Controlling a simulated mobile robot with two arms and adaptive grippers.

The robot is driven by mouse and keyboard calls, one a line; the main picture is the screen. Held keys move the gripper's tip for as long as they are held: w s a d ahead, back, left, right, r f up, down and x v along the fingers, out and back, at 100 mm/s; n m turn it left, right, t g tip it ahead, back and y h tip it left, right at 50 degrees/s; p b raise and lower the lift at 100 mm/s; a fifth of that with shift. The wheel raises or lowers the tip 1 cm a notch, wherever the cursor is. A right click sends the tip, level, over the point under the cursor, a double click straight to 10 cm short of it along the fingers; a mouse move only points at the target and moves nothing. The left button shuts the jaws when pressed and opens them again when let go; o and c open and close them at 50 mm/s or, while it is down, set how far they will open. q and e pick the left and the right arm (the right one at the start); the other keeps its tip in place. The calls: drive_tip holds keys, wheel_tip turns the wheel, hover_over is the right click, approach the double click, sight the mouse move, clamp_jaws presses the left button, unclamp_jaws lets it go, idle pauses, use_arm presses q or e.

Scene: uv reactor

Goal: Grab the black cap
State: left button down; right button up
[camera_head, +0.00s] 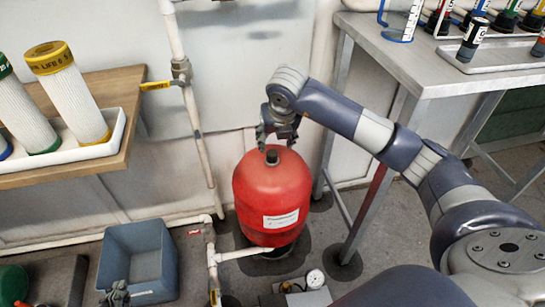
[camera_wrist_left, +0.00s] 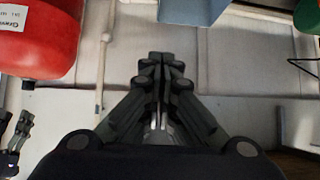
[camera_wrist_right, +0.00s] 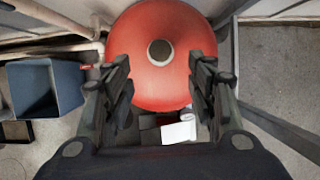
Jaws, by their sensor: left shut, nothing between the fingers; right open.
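The black cap (camera_head: 272,157) sits on top of the upright red tank (camera_head: 272,197). In the right wrist view the cap (camera_wrist_right: 160,52) is a dark disc with a pale rim, between and slightly beyond the fingers. My right gripper (camera_head: 277,140) is open just above the cap, pointing down, with one finger at each side of the tank top in the right wrist view (camera_wrist_right: 161,72). It appears not to touch the cap. My left gripper (camera_head: 117,294) is shut and empty at the bottom of the head view, well away from the tank. Its closed fingers (camera_wrist_left: 160,62) fill the left wrist view's middle.
A blue-grey bin (camera_head: 140,258) stands on the floor left of the tank. A vertical white pipe (camera_head: 195,130) with a yellow-handled valve runs behind. A metal table (camera_head: 430,70) stands close at right; a wooden shelf (camera_head: 120,95) holds white filters at left.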

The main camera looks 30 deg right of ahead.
sight(272, 153)
drive_tip(key=x, duration=0.3)
drive_tip(key=shift+w+f+b, duration=0.1)
drive_tip(key=shift+f+b, duration=0.25)
drive_tip(key=shift+w+f, duration=0.2)
drive_tip(key=shift+f, duration=0.3)
drive_tip(key=b+x, duration=0.1)
drive_tip(key=x, duration=0.3)
drive_tip(key=shift+d+b, duration=0.1)
drive_tip(key=shift+b, duration=0.3)
drive_tip(key=shift+w+f, duration=0.15)
drive_tip(key=shift+f, duration=0.1)
use_arm(q)
drive_tip(key=w+d+r+t+h, duration=0.2)
drive_tip(key=w+r+t, duration=0.4)
drive_tip(key=r, duration=0.5)
drive_tip(key=shift+d+r+t, duration=0.3)
drive_tip(key=shift+d+t, duration=0.3)
drive_tip(key=shift+d, duration=0.05)
use_arm(e)
drive_tip(key=c, duration=0.9)
